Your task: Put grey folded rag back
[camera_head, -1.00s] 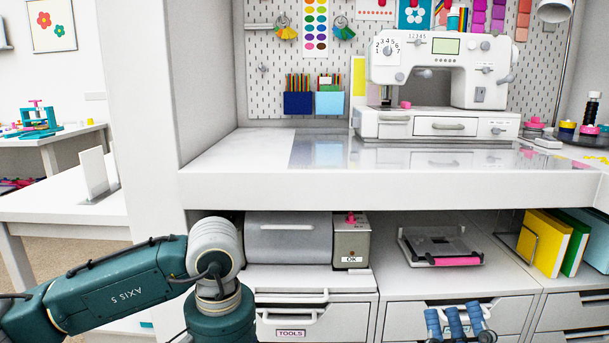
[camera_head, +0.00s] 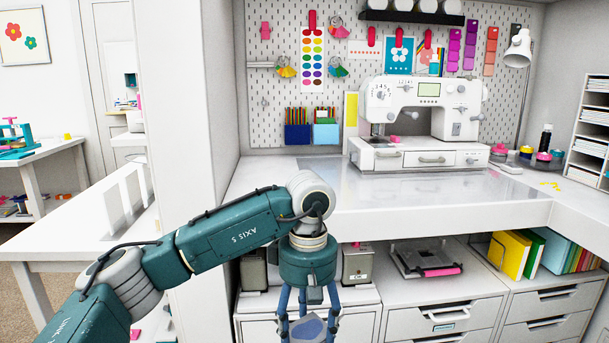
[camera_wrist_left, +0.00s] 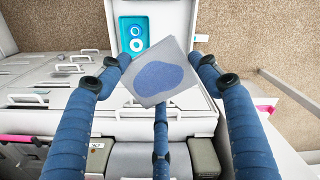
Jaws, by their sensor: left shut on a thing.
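The grey folded rag (camera_wrist_left: 160,75), with a darker blue patch, is between the fingers of my left gripper (camera_wrist_left: 160,88) in the left wrist view. The same rag (camera_head: 308,328) shows at the bottom of the head view, held in the left gripper (camera_head: 307,318) in front of the cabinet under the worktop. The left gripper is shut on the rag. My right gripper is not in view.
A sewing machine (camera_head: 427,115) stands on the white worktop (camera_head: 290,185). Below it are a small metal box (camera_head: 357,264), a dark tray-like device (camera_head: 424,257) and drawers (camera_head: 445,316).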

